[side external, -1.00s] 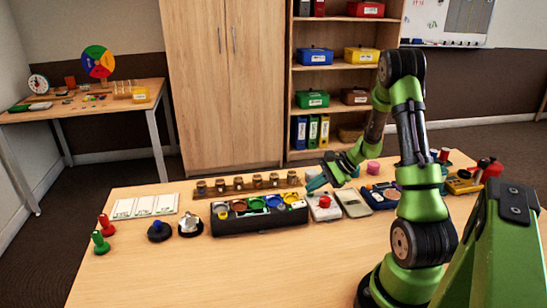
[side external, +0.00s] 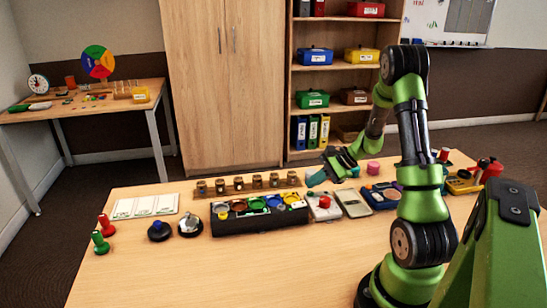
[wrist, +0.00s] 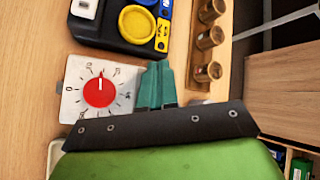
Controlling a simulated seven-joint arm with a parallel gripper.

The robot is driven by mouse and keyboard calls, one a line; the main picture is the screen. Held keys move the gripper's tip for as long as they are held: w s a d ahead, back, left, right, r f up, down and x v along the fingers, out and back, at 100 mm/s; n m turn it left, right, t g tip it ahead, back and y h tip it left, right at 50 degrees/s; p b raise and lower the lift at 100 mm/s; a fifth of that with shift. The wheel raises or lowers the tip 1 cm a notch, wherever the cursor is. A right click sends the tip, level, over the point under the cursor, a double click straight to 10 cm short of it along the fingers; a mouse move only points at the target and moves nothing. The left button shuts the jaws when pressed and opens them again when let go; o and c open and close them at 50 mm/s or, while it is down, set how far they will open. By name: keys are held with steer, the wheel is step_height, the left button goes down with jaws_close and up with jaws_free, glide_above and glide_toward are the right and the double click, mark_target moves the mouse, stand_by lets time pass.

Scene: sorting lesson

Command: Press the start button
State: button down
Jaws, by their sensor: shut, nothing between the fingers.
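A white timer with a red dial (side external: 323,203) sits on the table right of the black tray in the side view. In the wrist view its red dial (wrist: 100,92) has a white pointer, with numbers around it on the white face. No part clearly marked as a start button can be made out; the timer's lower edge is hidden by my gripper. My gripper (side external: 315,181) is shut and empty, above the table near the timer's far side. In the wrist view, the teal fingertips of my gripper (wrist: 155,80) are together, just right of the timer face.
A black tray (side external: 258,222) with coloured cups stands left of the timer. A wooden rack with small jars (wrist: 209,40) is close to my fingers. A pale flat device (side external: 353,203) and a blue tray (side external: 379,199) lie right of the timer.

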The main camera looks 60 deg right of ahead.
step_height(320, 180, up, 5)
stand_by(0.7)
stand_by(0.5)
steer(key=shift+s+a+f+n+g, duration=0.2)
steer(key=shift+s+a+g, duration=0.15)
steer(key=shift+s+a, duration=0.15)
steer(key=shift+s+a+f+n+g, duration=0.2)
steer(key=shift+s+a+g, duration=0.2)
steer(key=shift+a, duration=0.2)
steer(key=s+a+r+n, duration=0.2)
steer(key=a+r+n, duration=0.3)
steer(key=a, duration=0.3)
steer(key=s+a+r+n+h, duration=0.1)
steer(key=s+a+r+n, duration=0.1)
steer(key=a+r+n, duration=0.3)
steer(key=s+a+r+n+h, duration=0.1)
steer(key=a+r+n, duration=0.4)
steer(key=a, duration=0.8)
steer(key=shift+s+a+r+n, duration=0.25)
steer(key=shift+s+n, duration=0.45)
steer(key=shift+n, duration=0.2)
